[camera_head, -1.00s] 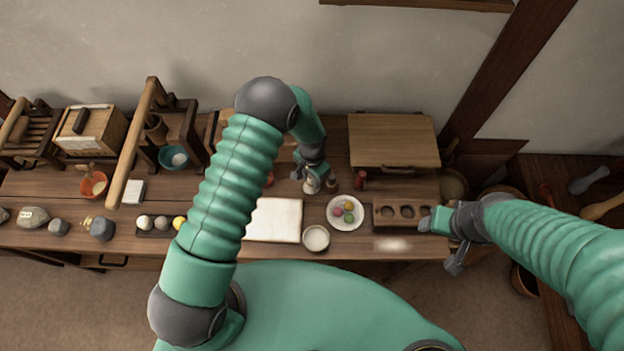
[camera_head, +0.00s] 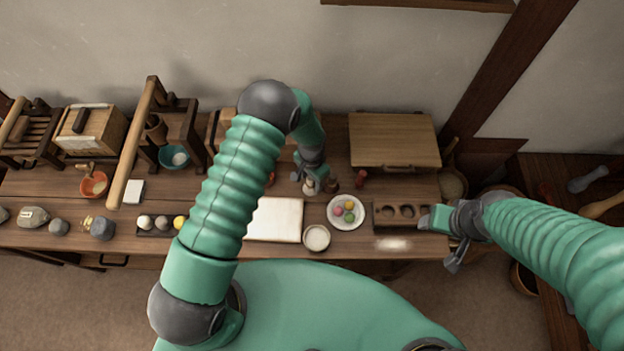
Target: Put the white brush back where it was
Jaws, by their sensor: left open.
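My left gripper (camera_head: 309,178) is open, behind the white board at the middle of the bench. A small pale, cream-white object (camera_head: 309,187) stands right at its fingertips; it may be the white brush, but it is too small and partly covered to be sure. I cannot tell whether the fingers touch it. A small brown item (camera_head: 331,184) and a red one (camera_head: 361,178) stand to its right. My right gripper (camera_head: 446,238) hangs at the bench's right end, beside the dark block with round hollows (camera_head: 385,212); its jaws are unclear.
A white board (camera_head: 275,220), a cream bowl (camera_head: 316,238) and a plate of coloured balls (camera_head: 347,212) lie in front of my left gripper. A wooden box (camera_head: 394,140) stands behind right. A pale powdery patch (camera_head: 392,244) marks the front edge. My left arm hides part of the bench.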

